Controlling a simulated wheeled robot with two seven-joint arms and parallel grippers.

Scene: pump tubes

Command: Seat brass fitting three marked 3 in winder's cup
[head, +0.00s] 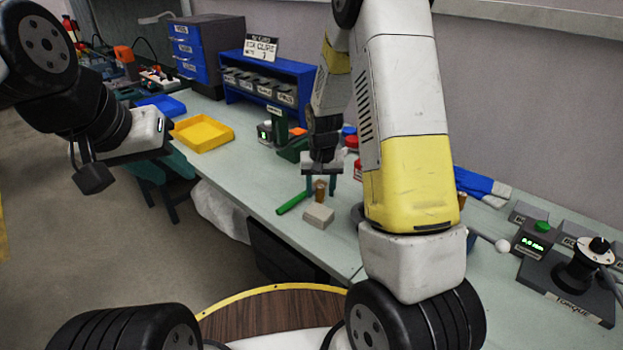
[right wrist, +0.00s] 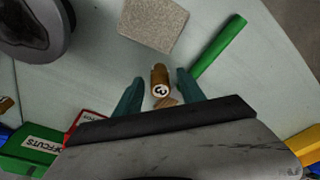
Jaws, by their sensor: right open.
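A small brass fitting (right wrist: 160,74) stands on the bench in the right wrist view. Its white end face bears a dark mark like a turned 3, too small to read surely. It also shows in the head view (head: 320,191). My right gripper (head: 320,188) is open, pointing down, with one teal finger on each side of the fitting. Both fingers look apart from it in the right wrist view (right wrist: 159,79). My left gripper (head: 188,207) hangs empty off the bench's left edge, its fingers apart. I cannot make out the winder's cup; my right arm hides part of the bench.
A green tube (head: 293,203) and a grey block (head: 318,216) lie close to the fitting. A dark round device (right wrist: 32,25) stands nearby. A yellow tray (head: 202,134) and blue rack (head: 268,78) are further back. A torque device (head: 572,278) stands at right.

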